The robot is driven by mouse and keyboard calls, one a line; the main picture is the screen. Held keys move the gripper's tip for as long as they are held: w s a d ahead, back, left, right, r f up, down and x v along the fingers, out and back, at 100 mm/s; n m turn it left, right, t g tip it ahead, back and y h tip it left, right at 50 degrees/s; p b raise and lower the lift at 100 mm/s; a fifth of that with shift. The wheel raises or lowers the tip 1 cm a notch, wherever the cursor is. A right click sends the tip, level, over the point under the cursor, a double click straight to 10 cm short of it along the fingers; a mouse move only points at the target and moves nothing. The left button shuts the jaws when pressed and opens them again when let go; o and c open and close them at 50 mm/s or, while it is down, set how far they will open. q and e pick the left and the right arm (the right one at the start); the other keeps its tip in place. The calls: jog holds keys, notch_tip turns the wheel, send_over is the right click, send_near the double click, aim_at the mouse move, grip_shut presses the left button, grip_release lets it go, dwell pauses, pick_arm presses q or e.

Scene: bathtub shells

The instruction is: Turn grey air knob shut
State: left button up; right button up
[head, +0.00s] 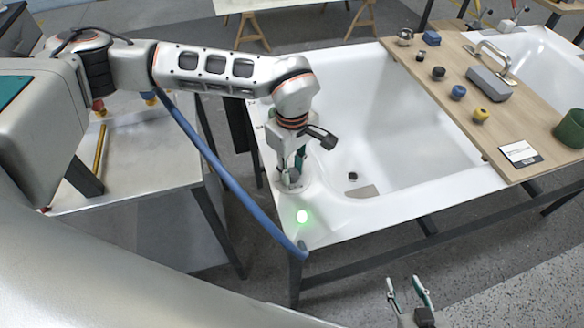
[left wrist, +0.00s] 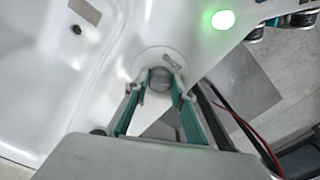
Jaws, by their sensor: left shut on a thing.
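The grey air knob (left wrist: 158,80) is a round grey cap on a pale round plate on the white tub's rim. In the left wrist view my left gripper (left wrist: 156,88) has its two teal-lined fingers on either side of the knob, shut on it. In the head view my left gripper (head: 290,180) points down onto the rim at the tub's near left corner, and its fingers mostly hide the knob. My right gripper (head: 408,285) is at the bottom of the head view, its two fingers apart, open and empty, away from the tub.
A green light (head: 302,216) glows on the rim close to the knob. The white bathtub (head: 420,110) is open with a dark drain. A wooden board (head: 500,130) across it holds several knobs, a grey block and a green cup. A metal table (head: 140,165) stands at left.

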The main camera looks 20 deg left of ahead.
aim_at(292, 172)
pick_arm(q)
jog(key=n, duration=0.6)
jog(key=shift+w+n, duration=0.1)
jog(key=shift+n, duration=0.2)
jog(key=n, duration=0.6)
dwell(0.4)
jog(key=o, duration=1.1)
jog(key=shift+r, duration=0.15)
notch_tip(292, 172, up, 12)
